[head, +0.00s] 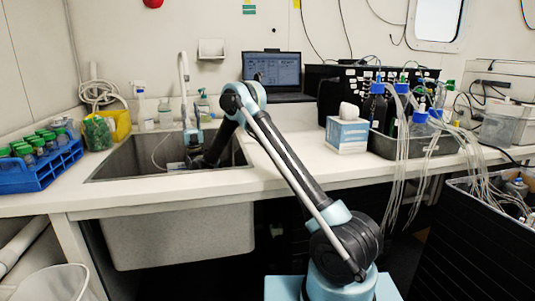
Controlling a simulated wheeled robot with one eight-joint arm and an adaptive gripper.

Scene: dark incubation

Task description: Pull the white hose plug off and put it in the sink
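The sink (120,176) is a grey basin set in the white bench at the left. My gripper (181,164) is small and dark in the picture, low inside the sink at its right side. I cannot make out its fingers or whether it holds anything. A thin white hose (157,150) curves in the sink just left of my gripper. A white upright spout or hose (183,80) stands behind the sink, its lower part close to my arm. I cannot make out a white hose plug; it is too small or hidden.
A blue rack (42,178) of green-capped tubes stands left of the sink. Bottles (165,113) line its back edge. A tissue box (347,136) and a tray (423,146) of bottles with hanging tubes stand to the right. Bare bench (290,150) lies between sink and box.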

